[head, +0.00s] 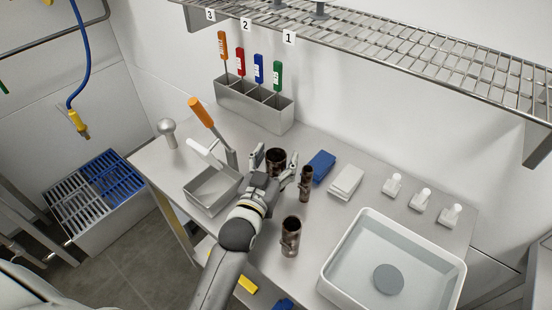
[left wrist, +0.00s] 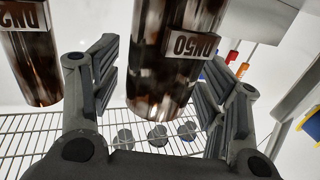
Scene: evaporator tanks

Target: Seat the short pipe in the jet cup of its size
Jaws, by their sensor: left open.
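Three brown mottled metal pipes stand upright on the table: a wide one (head: 276,158), a narrow one (head: 306,184) and a medium one (head: 290,238) nearer the front. My left gripper (head: 275,167) is open, its fingers on either side of the wide pipe. In the left wrist view this pipe, labelled DN50 (left wrist: 160,75), is between the open fingers, with a gap at each side. A pipe with a partly cut-off "DN2" label (left wrist: 32,60) stands beside it. I cannot make out which object is the jet cup. My right gripper is not in view.
A metal tray (head: 207,209) lies left of my gripper. A tool holder (head: 251,107) stands at the back. A blue block (head: 320,164), white block (head: 345,181), several white bottles (head: 420,199) and a white basin (head: 340,268) lie right. A wire shelf (head: 420,60) overhangs the back.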

